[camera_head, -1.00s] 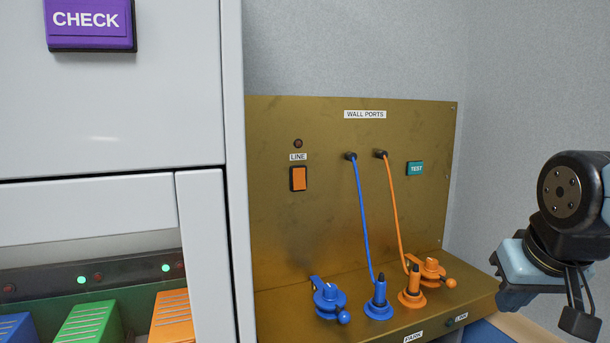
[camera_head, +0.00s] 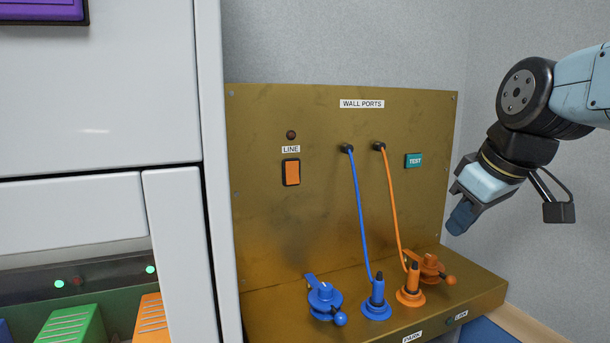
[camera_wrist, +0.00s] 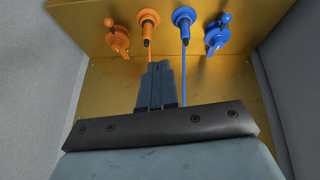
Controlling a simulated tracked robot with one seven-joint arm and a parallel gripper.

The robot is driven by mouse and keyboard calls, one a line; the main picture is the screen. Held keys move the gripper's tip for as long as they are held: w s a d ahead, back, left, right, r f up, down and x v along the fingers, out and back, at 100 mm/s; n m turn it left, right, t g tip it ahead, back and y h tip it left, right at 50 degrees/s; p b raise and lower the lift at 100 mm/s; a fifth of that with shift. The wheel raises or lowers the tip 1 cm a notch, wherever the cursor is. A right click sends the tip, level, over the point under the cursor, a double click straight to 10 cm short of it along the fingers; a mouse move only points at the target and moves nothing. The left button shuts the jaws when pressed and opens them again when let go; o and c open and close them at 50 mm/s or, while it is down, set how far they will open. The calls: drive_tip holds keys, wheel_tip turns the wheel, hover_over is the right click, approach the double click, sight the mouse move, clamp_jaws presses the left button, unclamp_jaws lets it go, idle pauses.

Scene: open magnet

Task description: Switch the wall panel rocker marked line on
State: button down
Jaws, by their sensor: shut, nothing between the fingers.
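The orange LINE rocker (camera_head: 291,172) sits in a black frame at the left of the brass wall panel (camera_head: 260,220), below its label (camera_head: 291,149). A dark, unlit round lamp (camera_head: 291,135) is above the label. My gripper (camera_head: 459,218) is shut and empty, at the right side of the panel, well apart from the rocker. Its closed fingers also show in the wrist view (camera_wrist: 160,84), in front of the panel. The rocker does not show in the wrist view.
A blue cable (camera_head: 361,215) and an orange cable (camera_head: 393,205) run from wall ports to plugs on the ledge. A blue lever (camera_head: 324,297) and orange lever (camera_head: 429,268) stand beside them. A teal TEST button (camera_head: 413,160) is right of the ports. A white cabinet (camera_head: 100,90) borders the left.

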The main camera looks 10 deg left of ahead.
sight(292, 173)
drive_tip(key=w+a+r+n+g+y, duration=0.1)
drive_tip(key=w+a+r+n, duration=0.1)
drive_tip(key=a+n, duration=0.3)
drive_tip(key=w+a+r+n+y, duration=0.1)
drive_tip(key=w+a+r+n, duration=0.2)
drive_tip(key=a+r+n, duration=0.2)
drive_tip(key=w+a+r+n+g+y, duration=0.1)
drive_tip(key=a+r+n, duration=0.3)
drive_tip(key=a, duration=0.6)
drive_tip(key=shift+w+r+n+g+y, duration=0.25)
drive_tip(key=shift+w+n+g+y, duration=0.05)
drive_tip(key=shift+w+n+y, duration=0.35)
drive_tip(key=w+a+f, duration=0.5)
drive_tip(key=a+f, duration=0.2)
drive_tip(key=f, duration=0.1)
drive_tip(key=shift+w+a+f, duration=0.25)
drive_tip(key=shift+f, duration=0.1)
